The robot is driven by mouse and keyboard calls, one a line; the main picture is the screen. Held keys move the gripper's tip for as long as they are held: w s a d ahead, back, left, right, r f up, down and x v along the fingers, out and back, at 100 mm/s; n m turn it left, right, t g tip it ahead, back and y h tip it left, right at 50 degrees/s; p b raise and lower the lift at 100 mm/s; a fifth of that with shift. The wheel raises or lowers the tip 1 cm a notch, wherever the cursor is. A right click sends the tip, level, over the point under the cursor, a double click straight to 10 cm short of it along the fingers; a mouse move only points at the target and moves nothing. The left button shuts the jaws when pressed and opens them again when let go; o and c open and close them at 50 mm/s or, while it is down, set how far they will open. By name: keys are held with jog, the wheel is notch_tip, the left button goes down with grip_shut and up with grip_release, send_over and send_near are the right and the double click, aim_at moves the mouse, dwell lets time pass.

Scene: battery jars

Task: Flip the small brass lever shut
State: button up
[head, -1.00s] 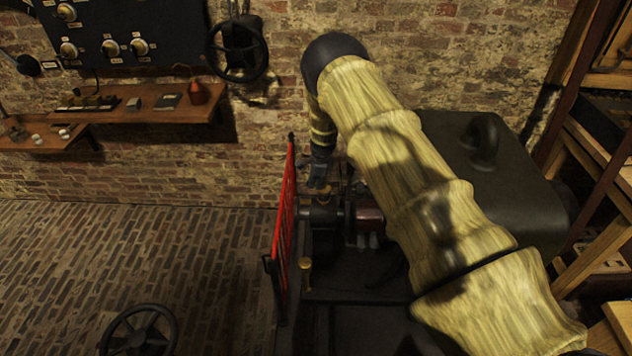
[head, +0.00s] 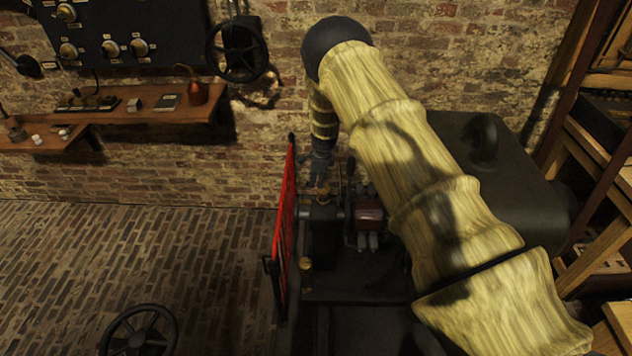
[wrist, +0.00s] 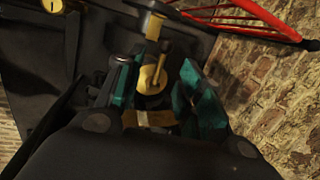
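The small brass lever (wrist: 160,68) shows in the wrist view as a short brass arm on a round brass body. It stands between my gripper's two teal-padded fingers (wrist: 158,88). The fingers are apart, with a gap on both sides of the lever, and I see no clear contact. In the head view my gripper (head: 319,182) points down over the black machine, right above a brass fitting (head: 323,196). The lever itself is too small and partly hidden there to make out.
A red guard (head: 285,215) stands just left of the machine; it also shows in the wrist view (wrist: 245,12). A dark red cylinder (head: 369,213) and a brass knob (head: 305,272) are close by. The brick wall (head: 255,165) is behind.

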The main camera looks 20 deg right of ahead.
jog(key=v, duration=0.9)
jog(key=shift+s, duration=0.1)
